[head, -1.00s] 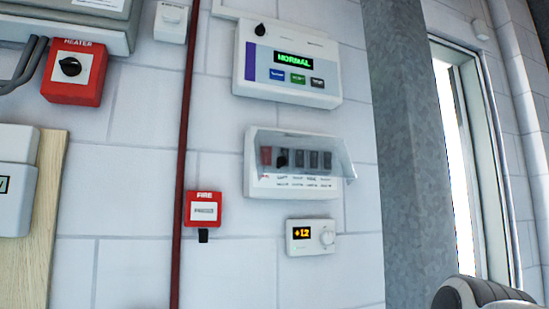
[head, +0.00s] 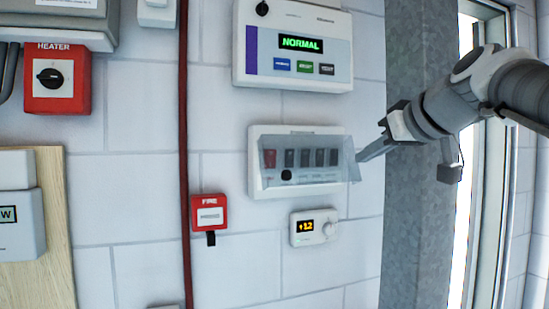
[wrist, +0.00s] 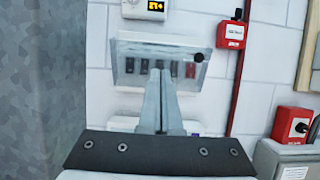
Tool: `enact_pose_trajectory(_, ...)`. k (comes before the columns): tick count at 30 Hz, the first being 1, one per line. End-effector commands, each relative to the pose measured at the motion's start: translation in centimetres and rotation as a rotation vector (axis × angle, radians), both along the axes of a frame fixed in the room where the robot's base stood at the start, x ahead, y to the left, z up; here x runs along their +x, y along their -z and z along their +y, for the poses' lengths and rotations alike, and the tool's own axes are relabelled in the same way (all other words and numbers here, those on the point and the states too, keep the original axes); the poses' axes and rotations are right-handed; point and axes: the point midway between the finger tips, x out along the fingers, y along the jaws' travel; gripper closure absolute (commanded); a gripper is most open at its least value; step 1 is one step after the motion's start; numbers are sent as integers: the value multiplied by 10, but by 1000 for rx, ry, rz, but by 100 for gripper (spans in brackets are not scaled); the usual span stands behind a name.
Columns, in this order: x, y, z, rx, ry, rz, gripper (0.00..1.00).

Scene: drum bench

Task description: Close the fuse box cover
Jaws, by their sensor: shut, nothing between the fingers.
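The fuse box (head: 257,140) is a white wall box with a row of switches, one of them red. Its see-through cover (head: 325,176) hangs over the front, its lower edge standing out from the box, so it is partly open. A black knob (head: 286,175) sits on the cover. My gripper (head: 361,157) comes in from the right, its fingertips close to the cover's right edge; I cannot tell if they touch. In the wrist view, which is upside down, the shut, empty fingers (wrist: 160,72) overlap the fuse box, with the knob (wrist: 198,57) to their right.
A panel reading NORMAL (head: 298,72) is above the box and a thermostat (head: 314,227) below. A red fire call point (head: 209,213) and red pipe (head: 184,120) are left. A grey column (head: 398,230) stands right, behind my arm.

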Motion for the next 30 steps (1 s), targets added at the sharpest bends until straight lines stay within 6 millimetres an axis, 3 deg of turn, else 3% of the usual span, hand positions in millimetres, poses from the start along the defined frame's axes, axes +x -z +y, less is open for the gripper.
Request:
enact_pose_trajectory(5,14,6,5,-2,-3,2,100)
enact_pose_trajectory(21,105,47,35,-1,-2,3,100)
enact_pose_trajectory(30,122,56,39,-1,0,0,100)
